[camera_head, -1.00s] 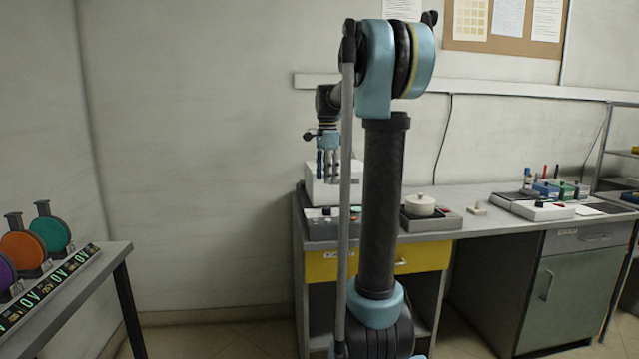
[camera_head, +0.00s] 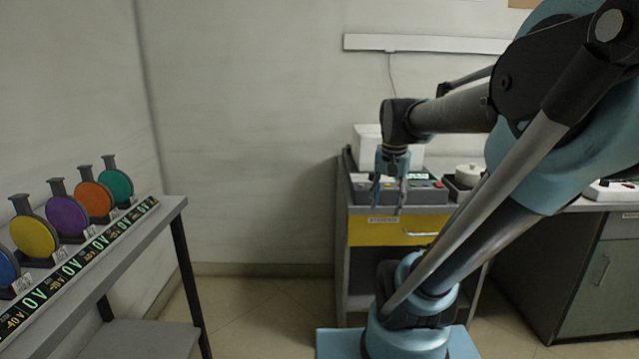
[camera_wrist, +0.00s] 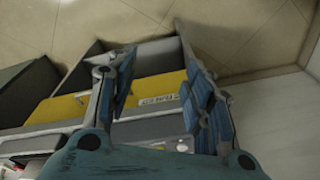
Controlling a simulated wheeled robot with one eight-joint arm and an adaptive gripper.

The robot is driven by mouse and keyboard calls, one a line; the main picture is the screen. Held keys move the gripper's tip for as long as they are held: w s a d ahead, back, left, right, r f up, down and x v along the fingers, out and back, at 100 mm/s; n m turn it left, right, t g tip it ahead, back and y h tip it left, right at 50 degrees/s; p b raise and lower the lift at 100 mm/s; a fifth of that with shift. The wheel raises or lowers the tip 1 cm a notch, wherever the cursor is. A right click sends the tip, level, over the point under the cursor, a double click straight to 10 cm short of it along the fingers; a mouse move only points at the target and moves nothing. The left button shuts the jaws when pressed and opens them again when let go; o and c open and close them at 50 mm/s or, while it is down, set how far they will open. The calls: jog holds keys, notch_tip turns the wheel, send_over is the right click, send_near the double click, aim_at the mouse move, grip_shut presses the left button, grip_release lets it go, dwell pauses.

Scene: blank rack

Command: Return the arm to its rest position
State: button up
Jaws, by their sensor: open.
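My gripper (camera_head: 390,190) hangs pointing down in the head view, in front of the workbench's left end and above the yellow drawer's level. Its two fingers are apart with nothing between them. The wrist view also shows my gripper (camera_wrist: 160,95) open and empty, its blue finger pads spread, with the yellow drawer front (camera_wrist: 150,90) and the floor seen beyond. My arm stretches across the right half of the head view, its large upper joint close to the camera.
A bench with a yellow drawer (camera_head: 375,231) and a grey control box (camera_head: 425,190) stands behind the gripper. At left, a grey rack table (camera_head: 172,208) holds several coloured discs (camera_head: 94,198) and a display strip (camera_head: 75,262). Open floor (camera_head: 250,300) lies between them.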

jog(key=s+f+n, duration=0.5)
jog(key=s+f, duration=0.5)
jog(key=f, duration=0.3)
jog(key=shift+s+t, duration=0.4)
